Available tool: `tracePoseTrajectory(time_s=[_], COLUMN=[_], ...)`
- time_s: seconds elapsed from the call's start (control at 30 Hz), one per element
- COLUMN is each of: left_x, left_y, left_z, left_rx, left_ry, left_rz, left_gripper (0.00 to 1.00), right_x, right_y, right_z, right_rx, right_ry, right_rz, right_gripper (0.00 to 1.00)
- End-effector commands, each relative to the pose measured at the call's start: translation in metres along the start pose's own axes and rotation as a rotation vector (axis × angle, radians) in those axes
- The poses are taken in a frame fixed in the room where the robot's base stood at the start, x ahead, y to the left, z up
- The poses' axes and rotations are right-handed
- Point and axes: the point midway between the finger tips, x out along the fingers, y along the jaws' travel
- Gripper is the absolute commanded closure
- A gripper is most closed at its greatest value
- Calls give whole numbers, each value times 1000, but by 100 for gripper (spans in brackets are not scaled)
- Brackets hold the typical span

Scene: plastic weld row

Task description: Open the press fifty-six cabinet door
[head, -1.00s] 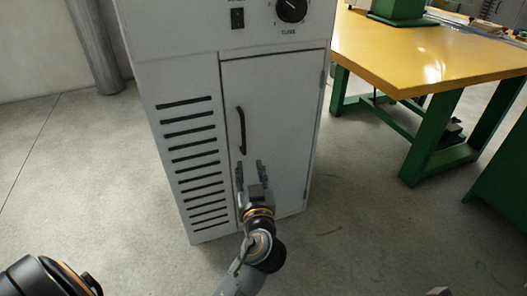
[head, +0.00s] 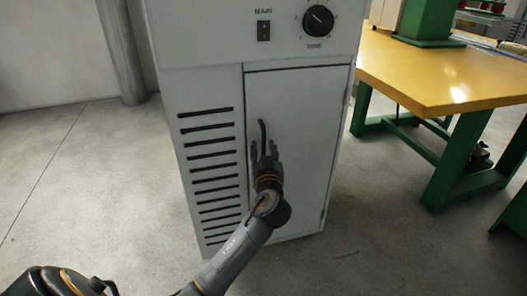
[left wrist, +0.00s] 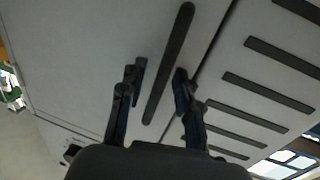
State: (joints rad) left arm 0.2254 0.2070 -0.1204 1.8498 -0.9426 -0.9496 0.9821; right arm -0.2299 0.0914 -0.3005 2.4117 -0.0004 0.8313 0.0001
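The grey cabinet (head: 210,95) stands in front of me with its door (head: 305,170) shut. A black vertical bar handle (head: 262,130) is on the door's left side. My left gripper (head: 264,150) is at the handle and hides its lower part. In the left wrist view the open fingers (left wrist: 158,85) are on either side of the handle (left wrist: 170,60), with a gap visible to each side. I cannot tell how deep the handle lies between them. My right gripper does not show.
Black vent slots (head: 207,155) are left of the door. A dial (head: 318,20) and a switch (head: 264,31) are above. A yellow-topped table (head: 430,75) with green legs stands at right. The grey floor is clear on the left.

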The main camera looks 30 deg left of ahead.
Motion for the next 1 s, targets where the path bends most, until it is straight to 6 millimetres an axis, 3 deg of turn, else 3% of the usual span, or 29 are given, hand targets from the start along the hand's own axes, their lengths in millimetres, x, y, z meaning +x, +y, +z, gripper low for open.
tracePoseTrajectory(time_s=[0.27,0.43,0.47,1.0], left_x=[2,2,2,1], left_y=[0,0,0,-1], left_z=[0,0,0,4], left_rx=[0,0,0,-2], left_ry=[0,0,0,-3], left_rz=[0,0,0,-47], left_gripper=[67,98,100,100], right_x=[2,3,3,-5], right_y=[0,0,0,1], right_z=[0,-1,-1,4], right_rx=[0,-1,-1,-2], right_ry=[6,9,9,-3], right_rz=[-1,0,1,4], right_gripper=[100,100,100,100])
